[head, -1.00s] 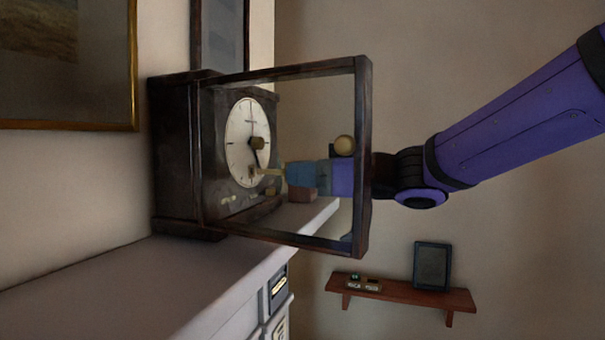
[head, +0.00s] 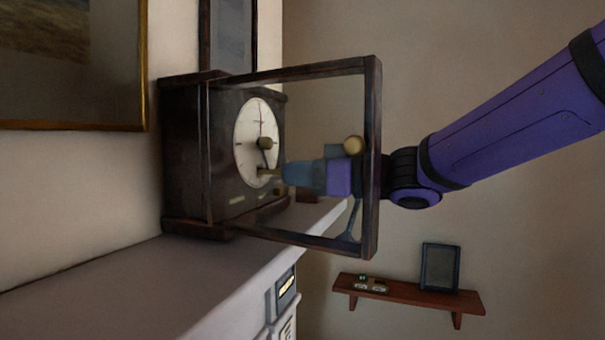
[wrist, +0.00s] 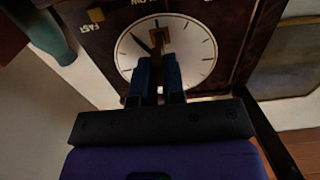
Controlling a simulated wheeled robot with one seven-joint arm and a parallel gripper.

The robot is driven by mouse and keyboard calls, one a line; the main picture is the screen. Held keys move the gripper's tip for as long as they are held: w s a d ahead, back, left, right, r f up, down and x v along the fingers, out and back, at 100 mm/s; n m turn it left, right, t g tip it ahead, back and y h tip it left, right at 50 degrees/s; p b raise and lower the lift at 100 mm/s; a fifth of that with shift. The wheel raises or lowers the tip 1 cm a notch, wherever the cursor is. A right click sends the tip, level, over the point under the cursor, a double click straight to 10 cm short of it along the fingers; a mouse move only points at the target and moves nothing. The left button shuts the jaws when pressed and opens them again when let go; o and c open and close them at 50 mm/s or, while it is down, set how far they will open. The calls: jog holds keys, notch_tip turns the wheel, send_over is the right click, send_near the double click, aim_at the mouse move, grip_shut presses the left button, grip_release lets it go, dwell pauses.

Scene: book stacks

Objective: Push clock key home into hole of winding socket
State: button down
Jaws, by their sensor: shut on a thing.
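The dark wooden clock (head: 185,150) stands on the mantel in the head view, its pale dial (head: 245,125) facing right and its framed door (head: 372,150) swung open. A brass hub (head: 265,143) stands out from the dial. My gripper (head: 286,174) reaches through the door frame and is shut on the brass clock key (head: 268,172), whose visible end meets the lower dial. The winding socket's hole is hidden there. In the wrist view, my gripper (wrist: 160,72) points at the dial (wrist: 195,45); I cannot tell how deep the key sits.
The mantel (head: 150,270) runs below the clock. A wall shelf (head: 410,293) with a dark frame (head: 439,267) is lower right.

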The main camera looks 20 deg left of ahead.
jog(key=shift+a, duration=0.85)
jog(key=c, duration=1.1)
grip_release()
jog(key=d, duration=1)
jog(key=shift+s+d, duration=0.35)
jog(key=shift+d, duration=0.05)
